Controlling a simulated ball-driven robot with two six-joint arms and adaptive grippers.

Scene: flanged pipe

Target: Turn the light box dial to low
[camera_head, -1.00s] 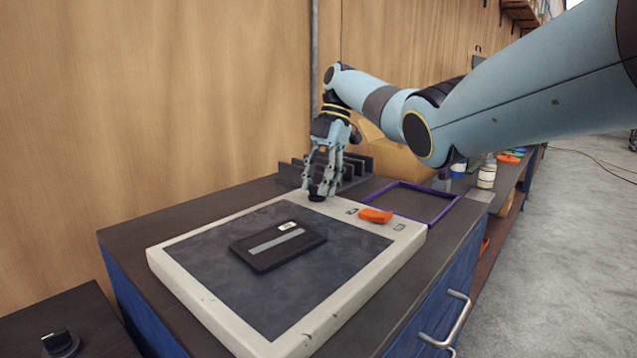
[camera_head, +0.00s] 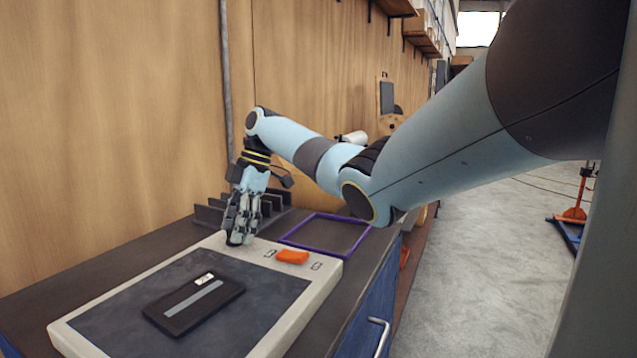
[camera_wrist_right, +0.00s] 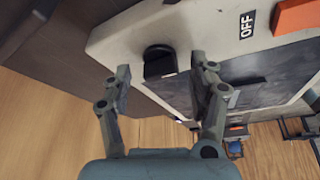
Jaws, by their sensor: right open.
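The light box (camera_head: 325,276) is a pale slab with a dark panel, lying on the dark bench top. Its black dial (camera_wrist_right: 160,62) shows in the right wrist view, on the pale rim. My right gripper (camera_head: 239,240) is over the rim's far corner in the head view and mostly hides the dial there. In the wrist view the right gripper (camera_wrist_right: 160,70) is open, with one finger on each side of the dial and gaps between. I cannot tell the dial's setting. My left gripper is not in view.
An orange rocker switch (camera_head: 292,257) sits on the rim, beside an OFF label (camera_wrist_right: 247,25). A black flat case (camera_head: 193,303) lies on the panel. A purple-edged tray (camera_head: 358,246) and a dark slotted rack (camera_head: 208,213) stand behind the box, near the wooden wall.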

